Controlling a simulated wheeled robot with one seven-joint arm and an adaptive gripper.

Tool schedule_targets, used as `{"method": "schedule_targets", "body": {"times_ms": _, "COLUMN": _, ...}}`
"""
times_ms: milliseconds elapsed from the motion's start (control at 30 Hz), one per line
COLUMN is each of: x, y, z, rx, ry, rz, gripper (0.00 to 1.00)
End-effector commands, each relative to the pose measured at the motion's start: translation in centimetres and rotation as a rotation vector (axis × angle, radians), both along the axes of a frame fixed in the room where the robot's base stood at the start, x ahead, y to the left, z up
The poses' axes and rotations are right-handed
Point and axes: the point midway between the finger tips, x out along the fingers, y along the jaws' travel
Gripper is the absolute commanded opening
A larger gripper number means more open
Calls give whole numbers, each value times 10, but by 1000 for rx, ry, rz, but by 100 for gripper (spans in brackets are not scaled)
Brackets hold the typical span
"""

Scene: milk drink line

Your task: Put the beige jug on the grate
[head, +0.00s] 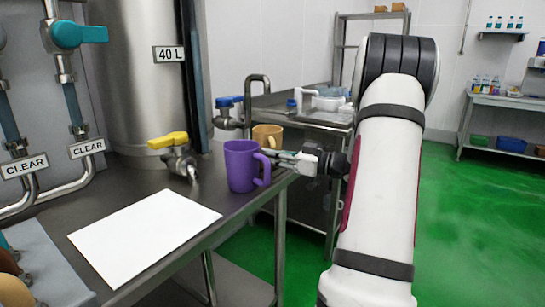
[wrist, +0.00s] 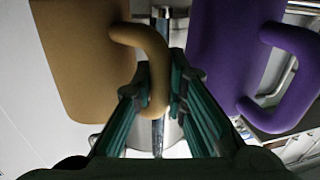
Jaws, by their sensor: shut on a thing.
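The beige jug (head: 267,134) shows behind the purple jug in the head view, its lower part hidden. In the wrist view the beige jug (wrist: 85,62) fills the left side, and its handle (wrist: 152,58) passes between the fingers. My gripper (head: 288,157) reaches in from the right and is shut on that handle; the fingers of my gripper (wrist: 159,95) are close around it. The purple jug (head: 241,166) stands upright on the steel table close by. I cannot make out a grate, or whether the beige jug rests on anything.
The purple jug (wrist: 232,60) is just right of my fingers in the wrist view. A yellow-handled tap (head: 172,146) and a white sheet (head: 145,234) are on the steel table (head: 205,240). A blue-handled tap (head: 228,108) is farther back. Green floor (head: 465,215) is clear at right.

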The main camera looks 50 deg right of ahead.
Motion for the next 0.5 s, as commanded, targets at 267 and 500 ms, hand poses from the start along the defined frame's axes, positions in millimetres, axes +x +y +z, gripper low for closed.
{"method": "schedule_targets", "body": {"times_ms": 267, "x": 0, "y": 0, "z": -1, "rx": 0, "ry": 0, "rz": 0, "gripper": 33}}
{"method": "schedule_targets", "body": {"times_ms": 500, "x": 0, "y": 0, "z": -1, "rx": 0, "ry": 0, "rz": 0, "gripper": 33}}
